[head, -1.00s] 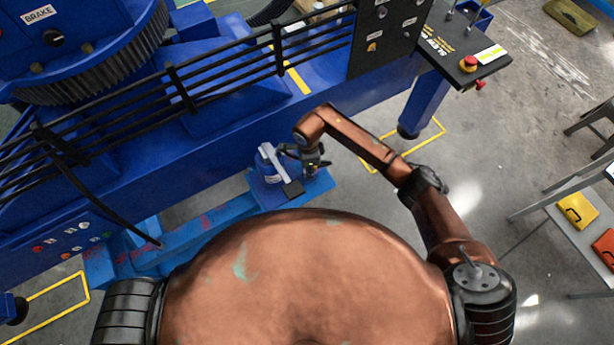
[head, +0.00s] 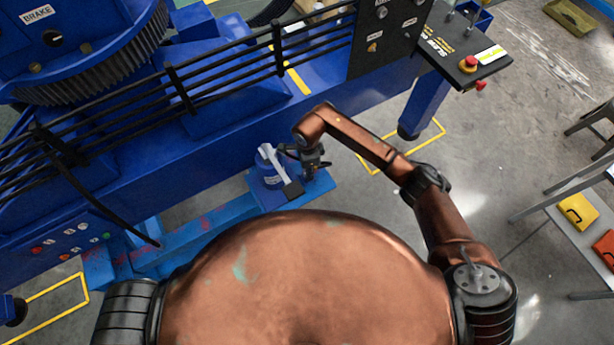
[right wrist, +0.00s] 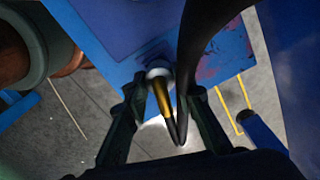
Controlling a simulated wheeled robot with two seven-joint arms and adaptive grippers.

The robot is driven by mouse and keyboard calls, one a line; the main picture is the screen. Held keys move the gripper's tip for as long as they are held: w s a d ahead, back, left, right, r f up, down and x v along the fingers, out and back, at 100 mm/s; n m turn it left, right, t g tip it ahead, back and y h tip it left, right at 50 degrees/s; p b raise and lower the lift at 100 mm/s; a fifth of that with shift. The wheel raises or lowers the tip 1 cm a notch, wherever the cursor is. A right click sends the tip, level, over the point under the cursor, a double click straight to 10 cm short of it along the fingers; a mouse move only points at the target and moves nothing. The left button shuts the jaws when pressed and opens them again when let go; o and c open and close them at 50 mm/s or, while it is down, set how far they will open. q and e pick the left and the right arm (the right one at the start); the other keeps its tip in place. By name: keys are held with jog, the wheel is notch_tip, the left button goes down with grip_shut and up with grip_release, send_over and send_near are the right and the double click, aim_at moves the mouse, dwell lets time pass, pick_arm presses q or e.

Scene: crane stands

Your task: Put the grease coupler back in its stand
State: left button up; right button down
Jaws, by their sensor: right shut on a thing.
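My right gripper (head: 314,168) is beside a blue pump-like unit with a white handle, on a blue platform at the machine's foot. In the right wrist view my right gripper (right wrist: 165,90) has its fingers on either side of a slim brass-coloured piece, apparently the grease coupler (right wrist: 162,103). A pale ring (right wrist: 158,73) is at its far end. I cannot tell whether the ring is part of the coupler or of the stand, nor whether the coupler is seated. I cannot make out the stand clearly. My left gripper is not in view.
The blue pump unit (head: 268,170) stands close left of my right gripper. A black hose (right wrist: 193,60) runs close by the fingers. The large blue machine with black rails (head: 225,85) lies behind. Grey floor (head: 475,130) is open to the right.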

jog(key=shift+f+b, duration=0.35)
jog(key=c, duration=2)
grip_release()
jog(key=o, duration=0.5)
jog(key=shift+s+d, duration=0.1)
jog(key=shift+c, duration=0.2)
jog(key=shift+d+f, duration=0.1)
jog(key=shift+a+r+p, duration=0.2)
jog(key=shift+r+p, duration=0.25)
jog(key=shift+r, duration=0.45)
jog(key=shift+r+p, duration=0.75)
jog(key=shift+r, duration=1)
